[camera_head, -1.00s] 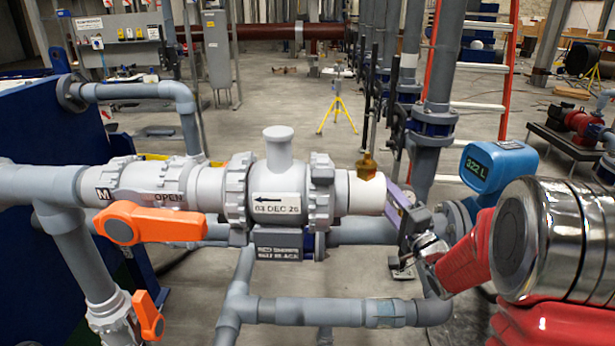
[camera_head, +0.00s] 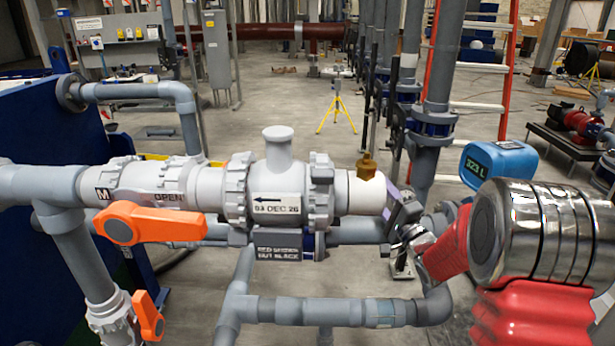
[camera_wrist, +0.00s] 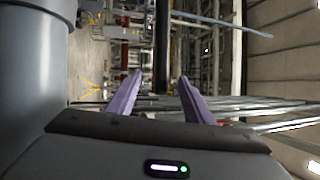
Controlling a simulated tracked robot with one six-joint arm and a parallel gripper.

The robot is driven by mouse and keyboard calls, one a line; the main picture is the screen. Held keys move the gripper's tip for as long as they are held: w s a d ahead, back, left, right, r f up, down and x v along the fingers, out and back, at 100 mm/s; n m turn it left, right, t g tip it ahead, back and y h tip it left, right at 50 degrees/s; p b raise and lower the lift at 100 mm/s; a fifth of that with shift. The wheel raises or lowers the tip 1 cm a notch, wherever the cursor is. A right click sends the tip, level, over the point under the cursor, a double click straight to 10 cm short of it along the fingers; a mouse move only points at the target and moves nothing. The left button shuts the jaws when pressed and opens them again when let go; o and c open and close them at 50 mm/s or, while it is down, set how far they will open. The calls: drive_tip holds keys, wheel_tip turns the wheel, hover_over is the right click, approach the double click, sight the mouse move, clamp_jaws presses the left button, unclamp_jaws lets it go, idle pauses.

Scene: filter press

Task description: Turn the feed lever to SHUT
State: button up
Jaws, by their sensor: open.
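A large orange lever (camera_head: 150,224) sits on the grey valve at the left in the head view, below the word OPEN. It lies level, along the pipe. A smaller orange lever (camera_head: 148,314) hangs on the lower pipe's valve and is steeply tilted. I cannot tell from labels which is the feed lever; the large one is by the OPEN mark. My gripper (camera_head: 396,202) is right of the white pipe end, well away from both levers. Neither lever shows there.
A grey valve body (camera_head: 280,190) with a dated arrow label stands between the large lever and my gripper. A brass fitting (camera_head: 366,168) is on the white pipe end. A blue meter (camera_head: 499,163) reads 323 L. Grey pipes (camera_head: 330,311) run below.

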drive_tip(key=shift+x, duration=2.3)
drive_tip(key=shift+c, duration=0.2)
